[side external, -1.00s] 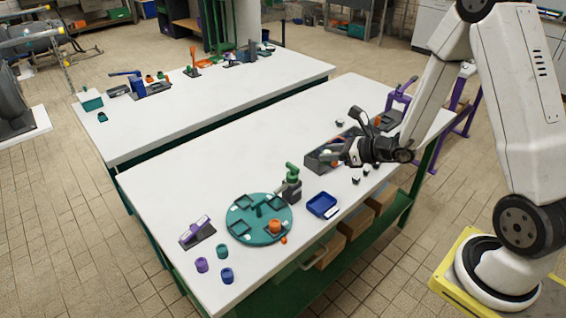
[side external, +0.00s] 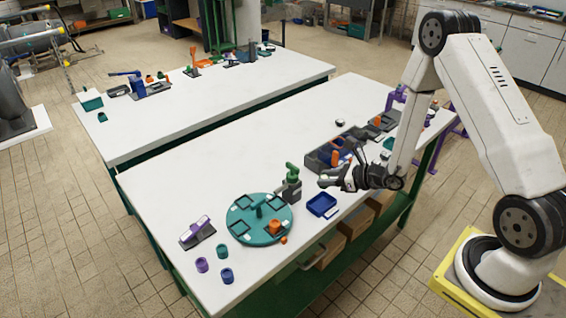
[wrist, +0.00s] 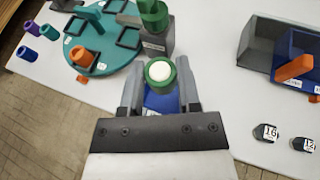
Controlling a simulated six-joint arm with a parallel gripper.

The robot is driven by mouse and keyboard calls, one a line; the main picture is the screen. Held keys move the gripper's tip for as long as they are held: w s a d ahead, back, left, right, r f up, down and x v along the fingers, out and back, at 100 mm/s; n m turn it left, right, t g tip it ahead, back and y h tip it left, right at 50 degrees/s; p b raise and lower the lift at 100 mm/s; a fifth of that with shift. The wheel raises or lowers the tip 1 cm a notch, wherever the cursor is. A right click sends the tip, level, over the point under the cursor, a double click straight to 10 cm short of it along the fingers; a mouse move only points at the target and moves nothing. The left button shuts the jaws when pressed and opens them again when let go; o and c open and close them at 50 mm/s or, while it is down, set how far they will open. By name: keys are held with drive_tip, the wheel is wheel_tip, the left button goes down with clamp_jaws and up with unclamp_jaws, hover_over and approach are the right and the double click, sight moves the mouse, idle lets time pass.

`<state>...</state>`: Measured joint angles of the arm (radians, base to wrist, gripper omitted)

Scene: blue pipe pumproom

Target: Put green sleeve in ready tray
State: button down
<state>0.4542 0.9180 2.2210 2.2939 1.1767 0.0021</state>
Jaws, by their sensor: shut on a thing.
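The green sleeve (wrist: 152,80) is a short ring with a white round face or filling on top, between the fingers in the wrist view. My gripper (wrist: 160,75) is shut on it. In the side view my gripper (side external: 323,181) is above the table, close to the blue tray, and the sleeve cannot be made out there. The small blue tray (side external: 321,206) lies on the table. In the wrist view it (wrist: 160,104) shows partly below the sleeve, mostly hidden by the gripper. I cannot read which tray is marked ready.
A grey-and-green press (side external: 291,186) stands just left of my gripper. A teal round table (side external: 258,235) with dark square trays holds an orange piece (side external: 275,227). A grey divided bin (side external: 318,160) is behind. Small numbered blocks (wrist: 265,132) lie to the right. Purple, teal and blue sleeves stand at front left.

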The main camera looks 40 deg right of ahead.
hover_over(324, 207)
drive_tip(key=shift+f, duration=2.25)
drive_tip(key=shift+f, duration=1.75)
drive_tip(key=shift+f, duration=0.1)
drive_tip(key=c, duration=0.6)
unclamp_jaws()
drive_tip(key=v, duration=1.2)
